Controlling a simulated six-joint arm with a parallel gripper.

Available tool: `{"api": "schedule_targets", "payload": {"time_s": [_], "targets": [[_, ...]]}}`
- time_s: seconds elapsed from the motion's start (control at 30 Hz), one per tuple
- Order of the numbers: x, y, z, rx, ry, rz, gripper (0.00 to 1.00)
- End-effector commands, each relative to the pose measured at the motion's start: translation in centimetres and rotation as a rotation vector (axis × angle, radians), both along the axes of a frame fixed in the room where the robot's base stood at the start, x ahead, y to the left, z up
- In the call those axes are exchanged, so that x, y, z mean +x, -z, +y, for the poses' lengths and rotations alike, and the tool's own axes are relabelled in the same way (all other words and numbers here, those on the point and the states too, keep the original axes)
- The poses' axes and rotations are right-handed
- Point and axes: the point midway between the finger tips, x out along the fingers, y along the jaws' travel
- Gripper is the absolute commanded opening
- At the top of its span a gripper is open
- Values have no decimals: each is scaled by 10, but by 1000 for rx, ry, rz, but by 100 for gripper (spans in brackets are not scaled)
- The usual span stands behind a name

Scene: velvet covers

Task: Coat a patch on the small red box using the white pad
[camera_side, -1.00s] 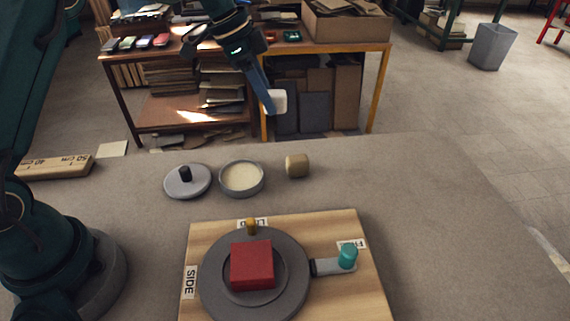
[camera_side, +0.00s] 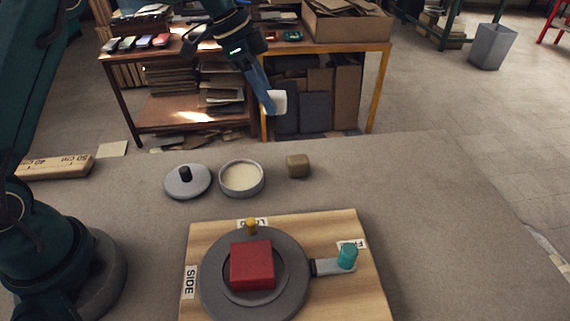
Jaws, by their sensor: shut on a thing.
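The small red box (camera_side: 252,265) sits on a round grey turntable (camera_side: 212,296), which is mounted on a wooden board (camera_side: 374,300). My gripper (camera_side: 268,101) is up in the air beyond the far edge of the work table, as seen here. It is shut on the white pad (camera_side: 278,103), well apart from the red box. A shallow round dish (camera_side: 242,179) of cream-coloured paste stands open behind the board. Its grey lid (camera_side: 187,182) with a black knob lies just left of it.
A small tan block (camera_side: 298,166) stands right of the dish. The table's right side is clear.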

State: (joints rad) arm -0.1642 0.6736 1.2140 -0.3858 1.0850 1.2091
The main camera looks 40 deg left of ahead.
Motion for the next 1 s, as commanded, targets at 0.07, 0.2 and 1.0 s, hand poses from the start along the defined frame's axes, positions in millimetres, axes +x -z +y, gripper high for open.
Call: {"api": "schedule_targets", "payload": {"time_s": [0.07, 0.2, 1.0], "targets": [[-3, 2, 0, -1, 62, 1, 0], [-20, 11, -3, -1, 250, 3, 0], [-96, 42, 4, -3, 749, -2, 0]]}}
